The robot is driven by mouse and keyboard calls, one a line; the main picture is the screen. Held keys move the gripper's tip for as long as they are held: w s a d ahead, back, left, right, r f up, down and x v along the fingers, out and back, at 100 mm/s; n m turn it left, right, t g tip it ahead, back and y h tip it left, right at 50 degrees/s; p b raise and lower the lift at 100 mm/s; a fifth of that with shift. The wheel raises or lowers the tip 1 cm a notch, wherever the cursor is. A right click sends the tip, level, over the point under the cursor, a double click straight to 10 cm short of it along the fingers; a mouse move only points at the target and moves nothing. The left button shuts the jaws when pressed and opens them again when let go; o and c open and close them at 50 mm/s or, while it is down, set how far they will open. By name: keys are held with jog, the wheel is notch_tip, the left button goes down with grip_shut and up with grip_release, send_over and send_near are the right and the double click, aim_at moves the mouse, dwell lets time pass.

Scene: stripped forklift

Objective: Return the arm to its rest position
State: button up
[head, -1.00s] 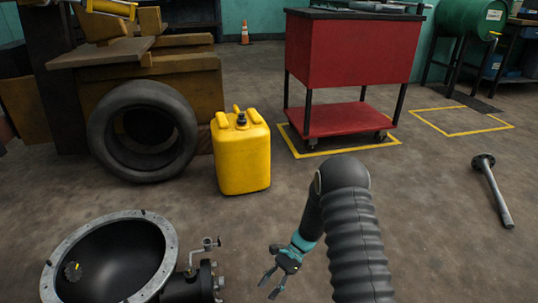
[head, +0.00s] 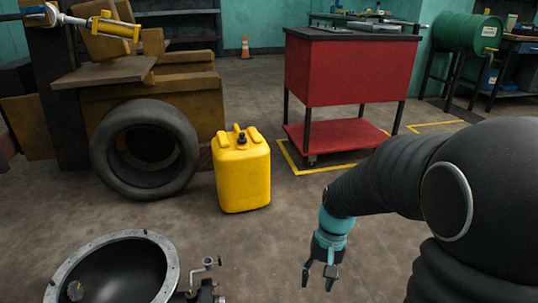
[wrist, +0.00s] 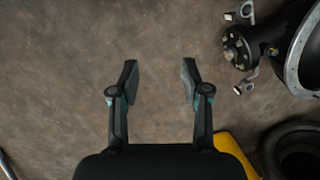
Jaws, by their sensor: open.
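My gripper (head: 320,276) hangs at the end of my dark, ribbed arm with a teal wrist, right of centre in the head view. Its fingers point down over bare floor. In the wrist view my gripper (wrist: 160,82) shows two fingers spread well apart with only brown floor between them. It is open and empty and touches nothing that I can see.
A yellow canister (head: 242,172) stands beside a tyre (head: 145,150) and the stripped forklift (head: 180,82). A round metal housing (head: 66,272) lies at lower left. A red cart (head: 345,72) stands behind my arm. Floor around the gripper is clear.

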jog(key=s+d+r+t+p, duration=0.1)
jog(key=s+r+t, duration=0.1)
jog(key=r, duration=0.5)
jog(key=s+d+r+n+t+h+p, duration=0.1)
jog(key=s+r+t+p, duration=0.1)
jog(key=s+r, duration=0.3)
jog(key=s+d+r+t+p, duration=0.2)
jog(key=s+r+t, duration=0.1)
jog(key=r, duration=0.6)
jog(key=shift+s+r+n+t+h, duration=0.3)
jog(key=shift+s+r, duration=0.1)
jog(key=shift+s, duration=0.25)
jog(key=shift+c, duration=0.4)
